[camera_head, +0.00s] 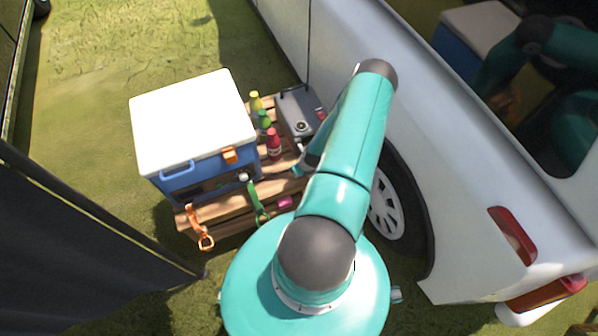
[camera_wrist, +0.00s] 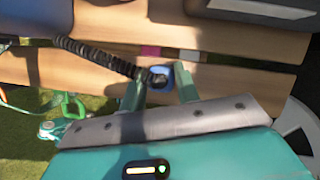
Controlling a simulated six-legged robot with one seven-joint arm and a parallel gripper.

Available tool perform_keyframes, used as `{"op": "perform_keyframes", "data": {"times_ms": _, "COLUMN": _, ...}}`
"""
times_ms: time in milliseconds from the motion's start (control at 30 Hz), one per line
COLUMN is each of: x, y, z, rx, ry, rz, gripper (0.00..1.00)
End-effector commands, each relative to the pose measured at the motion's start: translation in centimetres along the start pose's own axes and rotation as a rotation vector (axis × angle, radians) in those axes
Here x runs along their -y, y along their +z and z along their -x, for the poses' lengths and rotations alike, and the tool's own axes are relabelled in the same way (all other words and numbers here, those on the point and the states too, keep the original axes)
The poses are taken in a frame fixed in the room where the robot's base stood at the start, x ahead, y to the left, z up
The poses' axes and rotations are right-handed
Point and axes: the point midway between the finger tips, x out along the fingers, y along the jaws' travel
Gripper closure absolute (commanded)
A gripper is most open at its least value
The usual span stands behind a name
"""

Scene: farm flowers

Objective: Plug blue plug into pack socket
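My gripper (camera_wrist: 160,82) shows in the wrist view with a teal finger on each side of the blue plug (camera_wrist: 164,70). The fingers look closed on the plug, with no clear gap at its sides. A black coiled cable (camera_wrist: 100,57) runs from the plug to the upper left, over the wooden pallet. The grey power pack (camera_head: 297,103) stands at the pallet's back right in the head view, with a round fitting on its face. A dark grey edge at the top right of the wrist view may be the pack (camera_wrist: 265,8). My arm hides the gripper and plug in the head view.
A blue cooler with a white lid (camera_head: 192,108) stands on the pallet (camera_head: 272,187). Several bottles (camera_head: 273,143) stand between cooler and pack. An orange strap (camera_head: 200,228) and a green strap (camera_head: 257,203) hang in front. A white van (camera_head: 440,150) closes off the right.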

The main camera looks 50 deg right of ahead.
Motion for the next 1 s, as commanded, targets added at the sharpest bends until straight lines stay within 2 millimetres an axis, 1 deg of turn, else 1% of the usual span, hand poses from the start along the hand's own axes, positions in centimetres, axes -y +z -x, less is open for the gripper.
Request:
{"op": "perform_keyframes", "data": {"times_ms": 33, "x": 0.0, "y": 0.0, "z": 0.0, "rx": 0.000, "ry": 0.000, "rz": 0.000, "gripper": 0.86}}
{"op": "perform_keyframes", "data": {"times_ms": 67, "x": 0.0, "y": 0.0, "z": 0.0, "rx": 0.000, "ry": 0.000, "rz": 0.000, "gripper": 0.89}}
{"op": "perform_keyframes", "data": {"times_ms": 367, "x": 0.0, "y": 0.1, "z": 0.1, "rx": 0.000, "ry": -0.001, "rz": 0.000, "gripper": 0.89}}
{"op": "perform_keyframes", "data": {"times_ms": 567, "x": 0.1, "y": 0.6, "z": 1.2, "rx": 0.002, "ry": -0.002, "rz": 0.000, "gripper": 0.89}}
{"op": "perform_keyframes", "data": {"times_ms": 700, "x": 0.1, "y": 1.3, "z": 3.1, "rx": 0.001, "ry": -0.002, "rz": 0.000, "gripper": 0.89}}
{"op": "perform_keyframes", "data": {"times_ms": 767, "x": -0.8, "y": 1.0, "z": 4.5, "rx": 0.000, "ry": 0.000, "rz": -0.001, "gripper": 0.89}}
{"op": "perform_keyframes", "data": {"times_ms": 900, "x": -2.9, "y": 0.6, "z": 8.4, "rx": 0.000, "ry": 0.000, "rz": -0.001, "gripper": 0.89}}
{"op": "perform_keyframes", "data": {"times_ms": 967, "x": -3.8, "y": 0.3, "z": 10.1, "rx": 0.000, "ry": -0.001, "rz": 0.000, "gripper": 0.89}}
{"op": "perform_keyframes", "data": {"times_ms": 1000, "x": -4.9, "y": -0.3, "z": 10.7, "rx": -0.002, "ry": 0.003, "rz": -0.003, "gripper": 0.89}}
